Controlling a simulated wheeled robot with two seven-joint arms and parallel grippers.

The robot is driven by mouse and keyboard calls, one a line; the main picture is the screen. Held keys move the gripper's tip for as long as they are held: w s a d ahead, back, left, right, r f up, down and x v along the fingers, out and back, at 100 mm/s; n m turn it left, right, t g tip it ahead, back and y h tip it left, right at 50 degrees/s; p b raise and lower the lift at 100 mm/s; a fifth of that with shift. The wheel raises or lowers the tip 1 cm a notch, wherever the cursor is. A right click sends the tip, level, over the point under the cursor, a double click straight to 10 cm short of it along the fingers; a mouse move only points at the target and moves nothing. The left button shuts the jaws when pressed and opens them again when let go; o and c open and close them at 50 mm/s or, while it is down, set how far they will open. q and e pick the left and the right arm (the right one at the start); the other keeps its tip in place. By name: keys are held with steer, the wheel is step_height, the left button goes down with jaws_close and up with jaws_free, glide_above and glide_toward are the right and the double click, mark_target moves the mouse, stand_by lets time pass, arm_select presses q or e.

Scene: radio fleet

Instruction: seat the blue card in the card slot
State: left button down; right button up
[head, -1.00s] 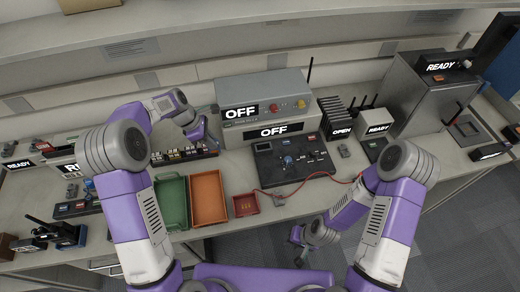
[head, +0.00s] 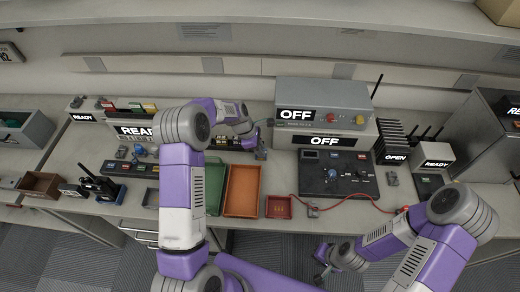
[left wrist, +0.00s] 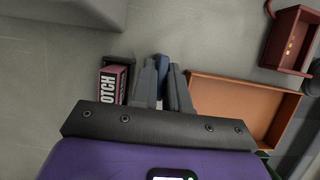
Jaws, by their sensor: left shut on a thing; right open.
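My left gripper (head: 259,153) is in front of the grey OFF unit, beside a low rack of small coloured pieces. In the left wrist view its fingers (left wrist: 162,82) are shut on a narrow blue piece, which looks like the blue card (left wrist: 162,62); the fingers hide much of it. My right gripper (head: 322,274) hangs low in front of the bench, open and empty. I cannot tell for sure which opening is the card slot. A black panel (head: 365,205) with a blue knob sits before the OFF unit.
Green (head: 215,192), orange (head: 242,192) and small red (head: 278,207) trays line the front of the bench. A red cable runs right from near the red tray. A dark box with pink lettered side (left wrist: 114,84) stands close beside the left fingers. READY and OPEN units stand at right.

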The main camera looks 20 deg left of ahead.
arm_select(q)
steer(key=c, duration=1.6)
jaws_free()
steer(key=shift+f, duration=0.1)
steer(key=o, duration=0.5)
